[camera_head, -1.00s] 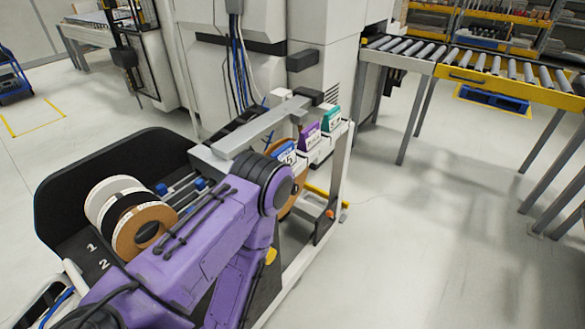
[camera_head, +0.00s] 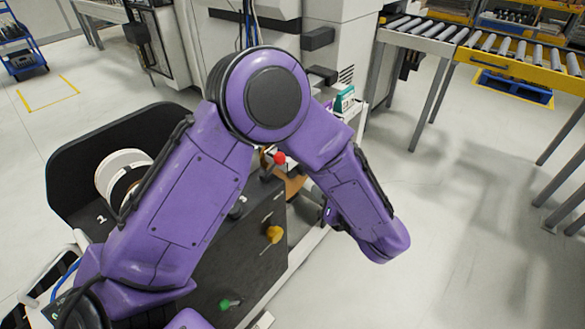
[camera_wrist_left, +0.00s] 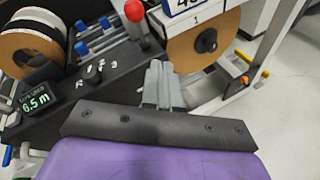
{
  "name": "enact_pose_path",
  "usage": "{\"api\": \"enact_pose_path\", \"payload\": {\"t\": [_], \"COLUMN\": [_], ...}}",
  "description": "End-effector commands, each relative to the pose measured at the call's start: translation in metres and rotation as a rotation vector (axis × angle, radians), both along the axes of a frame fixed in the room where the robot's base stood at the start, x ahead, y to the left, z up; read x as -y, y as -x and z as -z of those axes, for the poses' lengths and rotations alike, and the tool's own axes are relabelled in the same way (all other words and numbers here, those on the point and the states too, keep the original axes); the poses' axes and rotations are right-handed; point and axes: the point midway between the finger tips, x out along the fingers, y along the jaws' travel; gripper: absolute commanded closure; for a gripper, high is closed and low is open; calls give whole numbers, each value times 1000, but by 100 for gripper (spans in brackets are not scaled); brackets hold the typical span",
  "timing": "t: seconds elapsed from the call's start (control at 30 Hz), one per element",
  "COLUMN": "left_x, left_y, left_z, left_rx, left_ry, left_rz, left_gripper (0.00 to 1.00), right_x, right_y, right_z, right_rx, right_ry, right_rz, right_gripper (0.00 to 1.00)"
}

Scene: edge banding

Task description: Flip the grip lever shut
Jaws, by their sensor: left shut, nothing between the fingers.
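A red-knobbed lever (camera_head: 280,158) stands on the dark machine panel, beside my left arm; it also shows at the top of the left wrist view (camera_wrist_left: 134,11). A yellow-knobbed lever (camera_head: 274,234) and a green-knobbed lever (camera_head: 230,303) are lower on the panel. I cannot tell from any label which one is the grip lever. My left gripper (camera_wrist_left: 160,82) has its grey fingers together and empty, below and right of the red knob in the left wrist view, apparently apart from it. In the head view, my arm hides its fingertips. My right gripper is not in view.
Tape rolls (camera_head: 122,175) sit in the black tray (camera_head: 75,165) at left. A brown roll (camera_wrist_left: 197,40) and a small display (camera_wrist_left: 35,99) show in the left wrist view. A roller conveyor (camera_head: 500,55) stands at the back right. The floor at right is clear.

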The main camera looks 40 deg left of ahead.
Motion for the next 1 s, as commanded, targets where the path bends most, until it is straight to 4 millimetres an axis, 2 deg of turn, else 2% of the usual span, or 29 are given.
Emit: {"api": "enact_pose_path", "payload": {"t": [0.03,0.1,0.17,0.53,0.67,1.0], "left_x": [11,22,28,27,12,-54], "left_y": [2,8,12,13,9,-9], "left_z": [-19,-36,-43,-45,-41,-15], "left_rx": [146,287,352,376,374,371], "left_ry": [76,151,185,198,196,195], "left_rz": [-106,-222,-277,-300,-300,-300], "left_gripper": [100,100,100,100,100,100], "right_x": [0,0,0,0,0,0], "right_y": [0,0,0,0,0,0], "right_z": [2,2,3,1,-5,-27], "right_rx": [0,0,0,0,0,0], "right_ry": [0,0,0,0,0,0], "right_rz": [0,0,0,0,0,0], "right_gripper": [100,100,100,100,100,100]}}
